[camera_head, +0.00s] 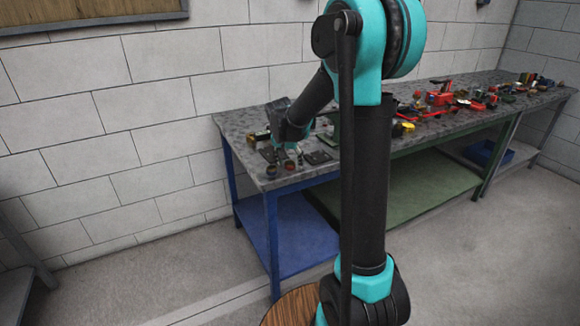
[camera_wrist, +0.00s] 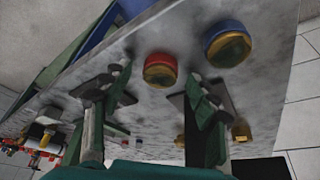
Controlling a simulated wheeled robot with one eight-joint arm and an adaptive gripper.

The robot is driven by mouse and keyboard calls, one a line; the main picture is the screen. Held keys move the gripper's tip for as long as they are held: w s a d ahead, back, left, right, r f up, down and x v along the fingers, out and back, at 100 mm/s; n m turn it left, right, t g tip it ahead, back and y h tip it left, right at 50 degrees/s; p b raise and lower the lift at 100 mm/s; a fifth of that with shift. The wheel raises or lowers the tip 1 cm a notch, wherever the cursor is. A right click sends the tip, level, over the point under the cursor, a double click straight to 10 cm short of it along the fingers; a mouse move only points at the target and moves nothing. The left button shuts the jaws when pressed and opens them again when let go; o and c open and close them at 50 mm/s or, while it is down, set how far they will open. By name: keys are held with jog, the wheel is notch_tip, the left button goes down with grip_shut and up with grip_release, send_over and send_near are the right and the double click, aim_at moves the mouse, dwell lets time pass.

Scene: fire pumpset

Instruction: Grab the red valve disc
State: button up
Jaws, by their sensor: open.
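The red valve disc (camera_wrist: 160,70) shows in the wrist view as a short round piece with a red rim and a yellowish face. It sits on the grey speckled tabletop (camera_wrist: 135,48), between and just beyond the tips of my gripper (camera_wrist: 156,88). My gripper is open, with one finger on each side and nothing between them. A similar disc with a blue rim (camera_wrist: 228,45) lies to the right of the red one. In the head view, the red disc (camera_head: 289,165) is small, near the table's front left corner, close to my gripper (camera_head: 282,150).
Brass-coloured fittings (camera_wrist: 241,131) lie beside the right finger in the wrist view. Many red and yellow parts (camera_head: 440,98) crowd the table farther right. A white block wall (camera_head: 180,105) stands behind. The floor (camera_head: 150,280) at left is clear.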

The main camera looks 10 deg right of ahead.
jog(key=shift+c, duration=0.2)
grip_shut()
dwell(0.3)
